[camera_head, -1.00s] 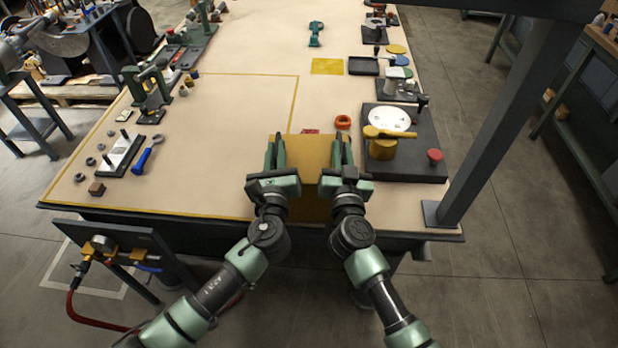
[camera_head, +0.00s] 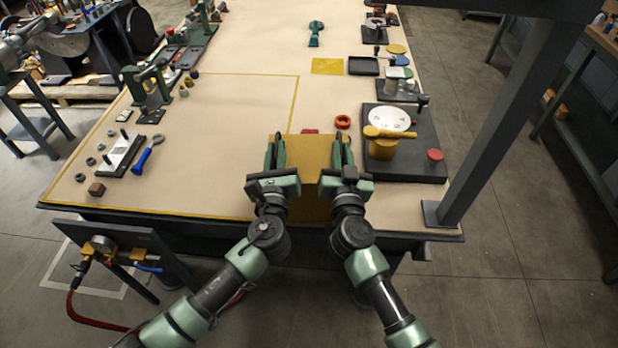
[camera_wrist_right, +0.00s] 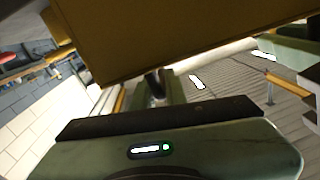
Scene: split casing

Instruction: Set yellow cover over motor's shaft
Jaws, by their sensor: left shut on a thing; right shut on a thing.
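The yellow cover (camera_head: 309,165) is a boxy casing near the table's front edge in the head view. My left gripper (camera_head: 275,152) is shut on its left side, and my right gripper (camera_head: 342,152) is shut on its right side. The cover also fills the top of the right wrist view (camera_wrist_right: 170,35), seen from close by. A small red part (camera_head: 310,131) shows just behind the cover. The motor and its shaft cannot be made out; whatever is under or behind the cover is hidden by it.
Right of the cover is a dark base plate (camera_head: 415,160) with a white dial, a yellow tool and a red button. An orange ring (camera_head: 343,122) lies behind my right gripper. A blue-handled wrench (camera_head: 147,155) lies to the left. The table between is clear.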

